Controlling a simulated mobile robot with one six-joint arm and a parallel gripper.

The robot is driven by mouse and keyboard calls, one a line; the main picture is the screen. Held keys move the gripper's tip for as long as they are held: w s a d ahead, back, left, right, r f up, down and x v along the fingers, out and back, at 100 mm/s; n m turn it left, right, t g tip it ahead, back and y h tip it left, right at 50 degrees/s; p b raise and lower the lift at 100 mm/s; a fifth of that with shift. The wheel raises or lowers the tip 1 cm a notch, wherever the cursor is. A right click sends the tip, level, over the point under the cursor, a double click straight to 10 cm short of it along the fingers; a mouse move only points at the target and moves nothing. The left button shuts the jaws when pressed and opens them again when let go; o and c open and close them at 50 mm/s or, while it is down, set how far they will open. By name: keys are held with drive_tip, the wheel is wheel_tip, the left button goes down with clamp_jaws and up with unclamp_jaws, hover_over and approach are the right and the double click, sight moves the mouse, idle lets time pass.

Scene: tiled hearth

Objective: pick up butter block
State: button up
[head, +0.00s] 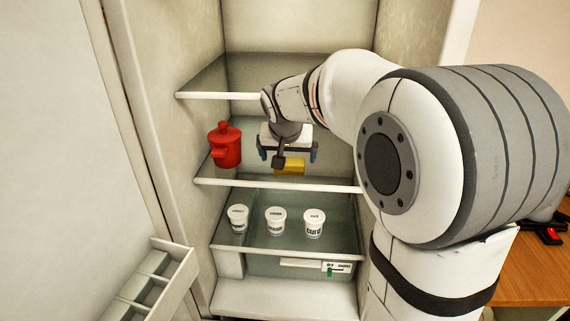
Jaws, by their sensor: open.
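The yellow butter block (290,166) sits on the middle glass shelf of the open fridge, right of a red lidded pot. My gripper (287,155) is inside the fridge over that shelf, just above and in front of the block. Its two fingers are spread apart, with the block showing below and between them. The top of the block is partly hidden by the gripper. I cannot tell whether the fingers touch it.
The red pot (225,146) stands at the left of the same shelf (240,183). Several white labelled cups, including one at the left (238,219), stand on the shelf below. An upper shelf (215,95) is above my gripper. The fridge door with racks (150,285) is open at left.

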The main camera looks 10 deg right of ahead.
sight(289, 161)
drive_tip(key=shift+x, duration=1.55)
drive_tip(key=shift+s, duration=0.1)
drive_tip(key=shift+c, duration=0.2)
drive_tip(key=c, duration=1.1)
